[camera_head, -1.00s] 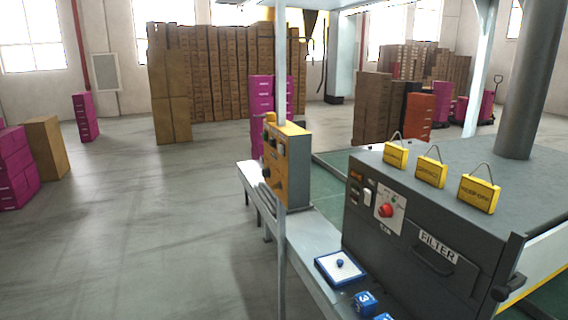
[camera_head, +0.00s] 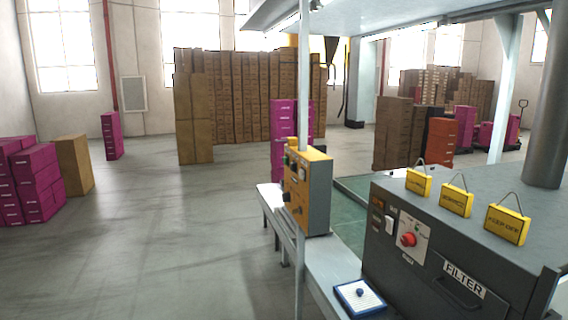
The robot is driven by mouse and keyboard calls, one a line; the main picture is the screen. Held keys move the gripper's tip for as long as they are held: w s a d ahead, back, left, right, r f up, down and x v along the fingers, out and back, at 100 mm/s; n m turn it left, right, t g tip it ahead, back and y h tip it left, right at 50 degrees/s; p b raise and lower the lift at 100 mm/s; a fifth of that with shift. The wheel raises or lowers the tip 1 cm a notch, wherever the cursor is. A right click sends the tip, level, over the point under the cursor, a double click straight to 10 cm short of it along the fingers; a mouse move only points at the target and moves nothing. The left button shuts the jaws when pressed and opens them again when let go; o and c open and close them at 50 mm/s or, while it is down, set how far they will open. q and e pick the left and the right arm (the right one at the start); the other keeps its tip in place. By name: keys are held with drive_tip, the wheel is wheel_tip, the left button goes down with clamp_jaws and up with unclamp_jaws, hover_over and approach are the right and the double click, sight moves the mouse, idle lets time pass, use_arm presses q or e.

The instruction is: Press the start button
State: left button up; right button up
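A yellow-fronted control box (camera_head: 307,190) stands on the narrow metal bench beside the post. Its left face carries several small buttons and knobs, with a green one (camera_head: 293,143) near the top; their labels are too small to read. A grey machine cabinet (camera_head: 430,262) marked FILTER stands at the right, with a red knob (camera_head: 408,240) on a white plate and a small white switch (camera_head: 390,222) beside it. I cannot tell which of these is the start button. Neither of my grippers is in view.
A thin metal post (camera_head: 301,80) rises in front of the bench (camera_head: 328,262). Yellow tags (camera_head: 457,202) stand on the cabinet. Purple boxes (camera_head: 38,183) are at the left. The grey floor (camera_head: 150,240) is mostly clear.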

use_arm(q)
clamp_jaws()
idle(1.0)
